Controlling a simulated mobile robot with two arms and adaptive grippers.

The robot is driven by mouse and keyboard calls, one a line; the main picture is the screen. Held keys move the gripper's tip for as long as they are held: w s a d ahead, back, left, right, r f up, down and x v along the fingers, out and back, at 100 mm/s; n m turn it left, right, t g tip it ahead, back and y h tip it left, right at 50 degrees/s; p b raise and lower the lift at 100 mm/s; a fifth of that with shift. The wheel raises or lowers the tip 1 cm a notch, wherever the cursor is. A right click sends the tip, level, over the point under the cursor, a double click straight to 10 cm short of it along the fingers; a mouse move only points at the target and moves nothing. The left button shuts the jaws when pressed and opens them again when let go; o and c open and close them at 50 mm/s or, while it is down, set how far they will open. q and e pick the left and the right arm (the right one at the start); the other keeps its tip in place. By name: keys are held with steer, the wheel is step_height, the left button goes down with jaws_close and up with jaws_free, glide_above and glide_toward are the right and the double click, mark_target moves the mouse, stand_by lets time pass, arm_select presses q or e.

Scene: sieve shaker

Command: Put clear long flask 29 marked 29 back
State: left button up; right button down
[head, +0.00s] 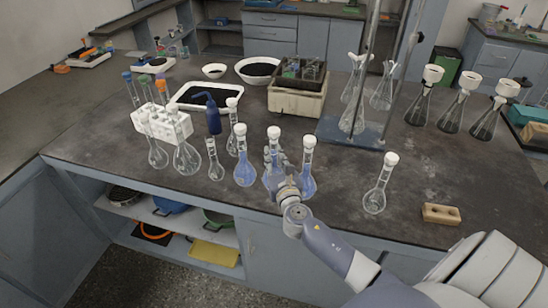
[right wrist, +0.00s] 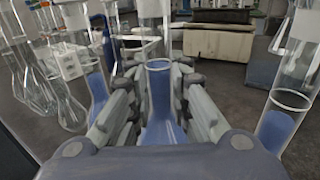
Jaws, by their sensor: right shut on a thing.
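My right gripper (head: 277,176) is shut on a long-necked flask (head: 274,146) with blue liquid and a white stopper, near the front edge of the bench. In the right wrist view the flask's clear neck (right wrist: 158,92) stands upright between the two fingers. I cannot tell whether its base touches the bench. Blue-filled flasks stand close on its left (head: 244,165) and right (head: 308,170). Clear flasks stand farther left (head: 187,156), and a lone clear flask (head: 376,197) stands to the right. No number 29 is readable on any flask. My left gripper is out of view.
A white rack (head: 160,124) with tubes and a blue wash bottle (head: 213,116) stand behind the left flasks. A metal stand (head: 352,134) is behind on the right, near flasks with white funnels (head: 455,108). A wooden block (head: 440,214) lies front right. Bench around the lone flask is free.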

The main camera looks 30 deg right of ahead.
steer(key=shift+f+b, duration=0.35)
steer(key=shift+f, duration=0.05)
stand_by(0.4)
jaws_free()
stand_by(0.6)
steer(key=shift+s, duration=0.2)
stand_by(0.7)
steer(key=shift+p+v, duration=0.35)
steer(key=shift+v, duration=1.2)
steer(key=shift+s+a, duration=0.1)
steer(key=shift+v, duration=1.65)
steer(key=shift+s, duration=0.15)
